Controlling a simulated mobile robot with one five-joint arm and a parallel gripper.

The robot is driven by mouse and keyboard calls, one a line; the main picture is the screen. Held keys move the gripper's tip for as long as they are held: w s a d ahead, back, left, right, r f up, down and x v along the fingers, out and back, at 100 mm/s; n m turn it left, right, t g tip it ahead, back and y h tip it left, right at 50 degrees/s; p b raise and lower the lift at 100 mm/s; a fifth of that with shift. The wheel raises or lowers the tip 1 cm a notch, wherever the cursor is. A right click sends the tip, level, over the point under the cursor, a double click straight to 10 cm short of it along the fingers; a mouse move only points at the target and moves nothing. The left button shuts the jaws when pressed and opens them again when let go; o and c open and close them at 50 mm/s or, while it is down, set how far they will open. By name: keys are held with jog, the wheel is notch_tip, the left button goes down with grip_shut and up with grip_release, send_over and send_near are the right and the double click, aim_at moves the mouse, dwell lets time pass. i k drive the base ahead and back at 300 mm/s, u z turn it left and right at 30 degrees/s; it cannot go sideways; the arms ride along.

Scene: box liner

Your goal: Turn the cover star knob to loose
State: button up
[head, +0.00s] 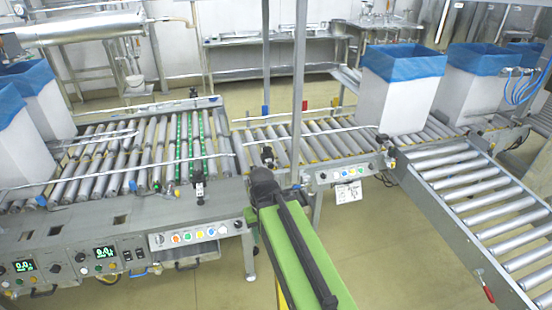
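I cannot pick out a cover star knob for certain. Small dark round knobs show on the grey control front at the lower left, one beside the left green display (24,266) and one beside the other green display (105,252). Another dark round knob (239,223) sits at the right end of the row of coloured buttons (195,235). Their shapes are too small to tell. No gripper fingers show in this view.
Roller conveyors (330,140) cross the middle, and a lower roller section (480,195) runs out at the right. White boxes with blue liners stand at the left and on the conveyor (390,105). A red handle (487,292) hangs at the lower right. Floor (405,255) is clear in front.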

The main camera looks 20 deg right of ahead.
aim_at(267, 150)
jog(key=k, duration=0.8)
jog(key=z, duration=0.4)
jog(key=i, duration=2.1)
jog(key=u, duration=0.3)
